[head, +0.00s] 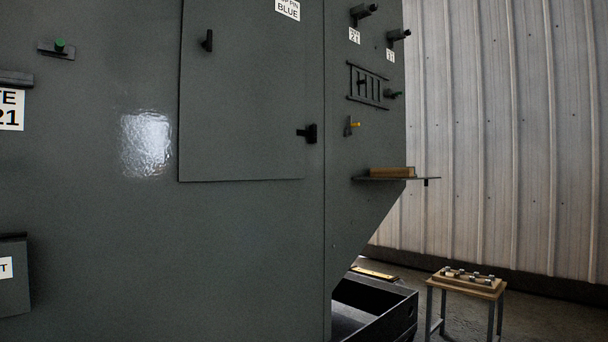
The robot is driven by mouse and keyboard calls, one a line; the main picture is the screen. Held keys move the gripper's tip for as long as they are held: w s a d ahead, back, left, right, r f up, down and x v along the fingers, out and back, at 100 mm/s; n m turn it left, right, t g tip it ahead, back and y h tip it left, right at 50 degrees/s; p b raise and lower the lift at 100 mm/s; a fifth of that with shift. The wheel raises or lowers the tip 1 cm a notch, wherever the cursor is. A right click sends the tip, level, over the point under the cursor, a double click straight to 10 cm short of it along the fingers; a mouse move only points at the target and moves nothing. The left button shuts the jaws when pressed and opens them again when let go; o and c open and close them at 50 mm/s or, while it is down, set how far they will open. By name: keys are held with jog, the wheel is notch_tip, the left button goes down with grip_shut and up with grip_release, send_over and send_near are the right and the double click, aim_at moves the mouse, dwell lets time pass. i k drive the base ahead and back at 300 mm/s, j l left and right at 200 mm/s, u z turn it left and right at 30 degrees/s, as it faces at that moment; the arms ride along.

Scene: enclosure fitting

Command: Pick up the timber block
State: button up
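A light brown timber block (392,171) lies on a narrow dark shelf (416,180) that sticks out from the right face of the grey enclosure (250,240). The block lies lengthwise along the shelf, with its long side toward me. My gripper is not in view, so I cannot see whether it is open or shut.
A dark open bin (400,318) stands on the floor below the shelf. A small table (433,283) with a wooden board (490,286) holding several pegs stands at the lower right. Black handles (308,133) and knobs stick out from the enclosure. A ribbed wall (510,130) stands behind.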

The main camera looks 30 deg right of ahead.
aim_at(382, 172)
jog(key=i+l, duration=0.1)
jog(key=l, duration=0.3)
jog(key=i+l, duration=0.1)
jog(key=l, duration=0.35)
jog(key=i+l, duration=0.15)
jog(key=l, duration=0.25)
jog(key=i+l, duration=0.1)
jog(key=l, duration=0.35)
jog(key=i+l, duration=0.1)
jog(key=l, duration=0.3)
jog(key=i+l, duration=0.1)
jog(key=l, duration=0.35)
jog(key=i+l, duration=0.1)
jog(key=l, duration=0.3)
